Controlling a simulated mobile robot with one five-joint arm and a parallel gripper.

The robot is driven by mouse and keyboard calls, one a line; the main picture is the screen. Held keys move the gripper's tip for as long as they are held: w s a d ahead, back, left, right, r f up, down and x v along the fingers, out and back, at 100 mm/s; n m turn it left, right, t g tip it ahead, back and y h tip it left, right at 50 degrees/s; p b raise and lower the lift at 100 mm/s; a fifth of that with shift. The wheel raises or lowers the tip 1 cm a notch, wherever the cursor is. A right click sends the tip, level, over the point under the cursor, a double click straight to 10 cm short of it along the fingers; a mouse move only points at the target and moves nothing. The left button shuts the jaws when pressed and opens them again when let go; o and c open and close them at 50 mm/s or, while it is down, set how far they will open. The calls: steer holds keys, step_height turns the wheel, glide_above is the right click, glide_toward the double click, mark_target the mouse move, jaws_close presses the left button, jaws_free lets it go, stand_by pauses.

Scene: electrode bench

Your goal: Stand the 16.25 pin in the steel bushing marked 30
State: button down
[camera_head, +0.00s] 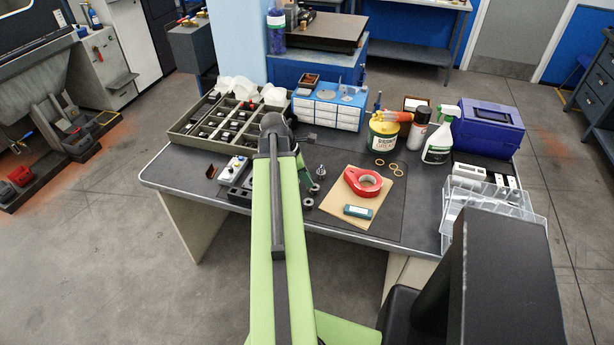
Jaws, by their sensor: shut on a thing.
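My green arm reaches over the bench and hides its middle strip. My gripper is hidden behind the arm, so its jaws and anything in them do not show. A small silver metal piece (320,172) stands just right of the arm; I cannot tell which part it is. Below it are small ring-like metal pieces, one near the arm (308,202) and one slightly higher (314,187). They may be bushings, but no marking is readable. I cannot make out the 16.25 pin or the bushing marked 30.
A compartment tray (185,127) and a blue-white drawer box (329,107) stand at the back. A spray bottle (439,140), blue case (487,128) and clear bins (500,208) fill the right side.

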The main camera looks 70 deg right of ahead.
mark_target(307, 191)
steer(key=shift+f+b, duration=2)
steer(key=shift+f, duration=0.4)
steer(key=shift+f, duration=0.2)
steer(key=shift+f+b, duration=0.3)
steer(key=shift+b, duration=0.2)
steer(key=shift+f+b, duration=1.35)
steer(key=c, duration=1.2)
jaws_free()
steer(key=shift+c, duration=0.2)
